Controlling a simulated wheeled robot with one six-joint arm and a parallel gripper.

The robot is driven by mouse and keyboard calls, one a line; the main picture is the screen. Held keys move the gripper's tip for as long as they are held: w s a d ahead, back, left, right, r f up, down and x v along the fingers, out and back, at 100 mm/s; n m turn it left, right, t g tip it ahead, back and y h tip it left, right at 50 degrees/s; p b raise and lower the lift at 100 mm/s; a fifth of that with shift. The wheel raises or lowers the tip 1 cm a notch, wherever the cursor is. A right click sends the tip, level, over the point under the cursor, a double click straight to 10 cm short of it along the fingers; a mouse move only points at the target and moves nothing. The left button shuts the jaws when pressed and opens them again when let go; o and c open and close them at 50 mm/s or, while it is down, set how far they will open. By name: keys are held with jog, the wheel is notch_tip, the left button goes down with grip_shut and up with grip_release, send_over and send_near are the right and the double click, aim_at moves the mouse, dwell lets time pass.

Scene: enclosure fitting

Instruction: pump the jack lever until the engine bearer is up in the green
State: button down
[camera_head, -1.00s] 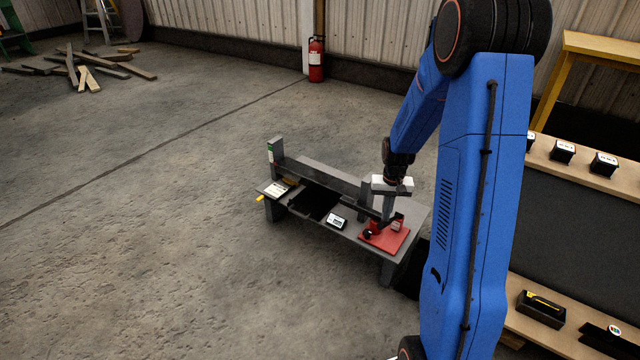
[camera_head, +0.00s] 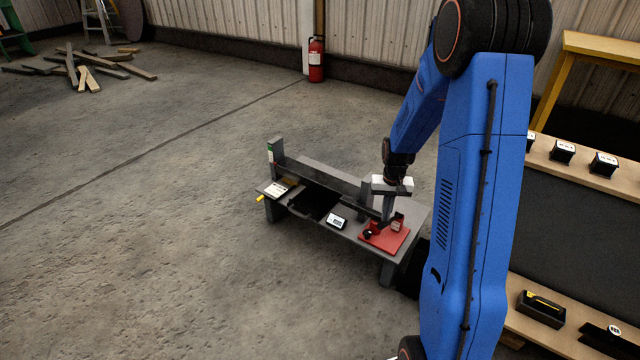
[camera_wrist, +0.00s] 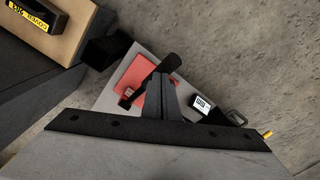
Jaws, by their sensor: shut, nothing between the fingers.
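The red jack (camera_head: 385,235) sits on the right part of a low grey bench, and its red base shows in the wrist view (camera_wrist: 130,72). A black lever (camera_wrist: 168,66) rises from it, close beside my fingertips in the wrist view; I cannot tell if they touch. My gripper (camera_head: 387,218) points down over the jack, shut and empty; its fingers show in the wrist view (camera_wrist: 160,90). The dark engine bearer (camera_head: 318,181) runs along the bench. An upright post (camera_head: 275,151) at its left end carries a green band (camera_head: 270,157); the bearer's exact height against it is too small to read.
A small display box (camera_head: 337,221) and a white card (camera_head: 276,189) lie on the bench (camera_head: 415,222). A wooden shelf unit (camera_head: 590,177) with black boxes stands at the right. A red extinguisher (camera_head: 316,60) stands at the back wall.

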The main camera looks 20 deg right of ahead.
dwell(0.4)
jog(key=shift+f, duration=5.35)
jog(key=shift+r, duration=5.35)
